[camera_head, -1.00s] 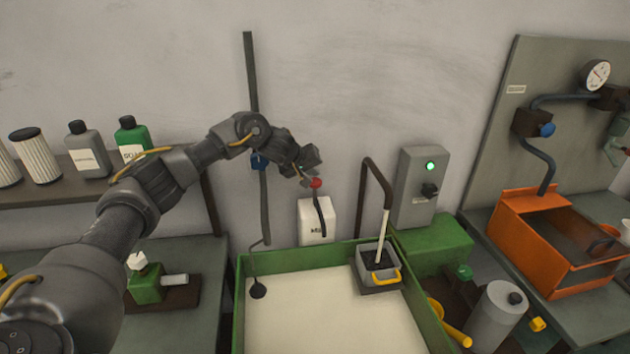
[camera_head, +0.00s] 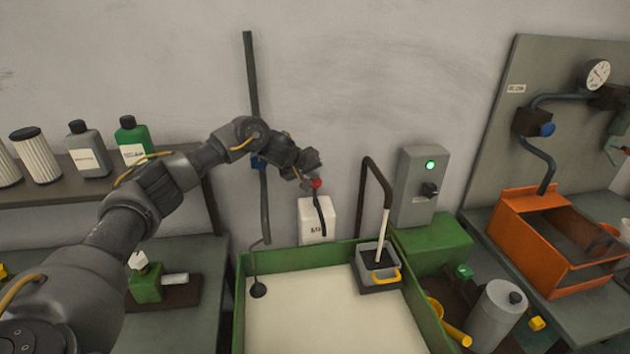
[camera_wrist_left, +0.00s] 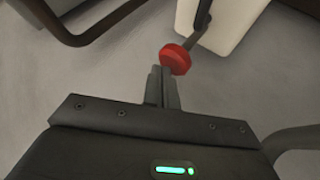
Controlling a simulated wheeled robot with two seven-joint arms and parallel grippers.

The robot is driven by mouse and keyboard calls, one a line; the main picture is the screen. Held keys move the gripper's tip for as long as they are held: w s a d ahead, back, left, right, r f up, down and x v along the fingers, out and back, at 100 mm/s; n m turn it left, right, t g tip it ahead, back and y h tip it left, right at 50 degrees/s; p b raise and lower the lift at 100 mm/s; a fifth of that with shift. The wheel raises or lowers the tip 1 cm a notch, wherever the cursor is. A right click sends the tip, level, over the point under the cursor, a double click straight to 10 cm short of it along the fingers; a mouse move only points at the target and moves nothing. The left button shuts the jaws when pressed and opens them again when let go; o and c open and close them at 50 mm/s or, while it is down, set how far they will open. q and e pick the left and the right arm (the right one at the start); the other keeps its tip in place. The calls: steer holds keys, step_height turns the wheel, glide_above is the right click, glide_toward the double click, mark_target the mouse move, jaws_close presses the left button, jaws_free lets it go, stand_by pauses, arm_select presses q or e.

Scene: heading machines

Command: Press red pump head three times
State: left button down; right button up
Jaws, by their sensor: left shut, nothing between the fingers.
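The red pump head (camera_head: 316,183) sits on top of a dark stem above a white box-shaped container (camera_head: 316,232) behind the green tank. My left gripper (camera_head: 303,182) is at the red head, its fingers shut with nothing between them. In the left wrist view the closed fingertips (camera_wrist_left: 161,72) reach the near edge of the red pump head (camera_wrist_left: 175,59); I cannot tell whether they touch it. The white container (camera_wrist_left: 228,22) shows beyond it. My right gripper is not in view.
A green-rimmed tank (camera_head: 240,300) with pale contents stands below the container. A grey control box (camera_head: 416,188) with a green light is to the right. A dark pipe (camera_head: 363,195) rises between them. Bottles (camera_head: 132,140) stand on a shelf at left.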

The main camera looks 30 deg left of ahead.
arm_select(q)
steer(key=shift+f+b, duration=0.3)
steer(key=shift+f, duration=0.8)
stand_by(0.7)
steer(key=shift+r+p, duration=1.7)
steer(key=shift+p, duration=0.65)
step_height(320, 180, up, 5)
steer(key=p, duration=0.6)
stand_by(1.4)
